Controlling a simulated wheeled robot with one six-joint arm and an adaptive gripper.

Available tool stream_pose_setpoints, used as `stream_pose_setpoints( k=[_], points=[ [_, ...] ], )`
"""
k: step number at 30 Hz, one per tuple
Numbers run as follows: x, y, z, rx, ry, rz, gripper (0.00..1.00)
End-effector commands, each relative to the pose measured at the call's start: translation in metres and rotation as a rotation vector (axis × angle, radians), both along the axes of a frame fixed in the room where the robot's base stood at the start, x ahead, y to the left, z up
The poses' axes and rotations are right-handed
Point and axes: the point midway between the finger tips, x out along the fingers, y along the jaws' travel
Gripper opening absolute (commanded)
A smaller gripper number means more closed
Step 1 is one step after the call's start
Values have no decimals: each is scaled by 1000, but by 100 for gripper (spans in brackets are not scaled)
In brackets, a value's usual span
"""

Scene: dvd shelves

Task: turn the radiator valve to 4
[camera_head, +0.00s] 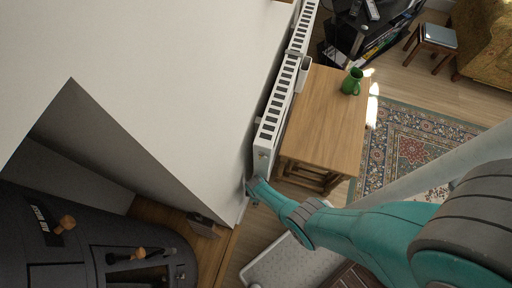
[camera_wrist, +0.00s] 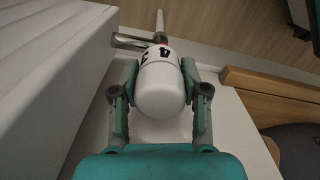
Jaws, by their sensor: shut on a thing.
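The white radiator valve head (camera_wrist: 160,90) is in the middle of the wrist view, with its rounded end toward me. Dark markings show on its far collar; one looks like a 4, partly turned. Behind it, a metal pipe joins the radiator side. My gripper (camera_wrist: 160,75) is shut on the valve head, one finger on each side. In the head view my gripper (camera_head: 252,186) is at the near lower end of the white radiator (camera_head: 268,133), and the valve cannot be made out there. The radiator also fills the left of the wrist view (camera_wrist: 45,65).
A wooden table (camera_head: 325,120) with a green jug (camera_head: 352,82) stands close right of the radiator. A white wall (camera_head: 180,80) is to its left. A dark stove (camera_head: 90,250) is at lower left. A patterned rug (camera_head: 415,145) lies beyond the table.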

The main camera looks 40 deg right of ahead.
Motion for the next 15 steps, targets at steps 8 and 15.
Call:
stream_pose_setpoints(
  k=[8, 15],
  points=[
    [0, 0, 0, 0, 0, 9, 10],
    [0, 0, 0, 0, 0, 8, 65]
  ],
)
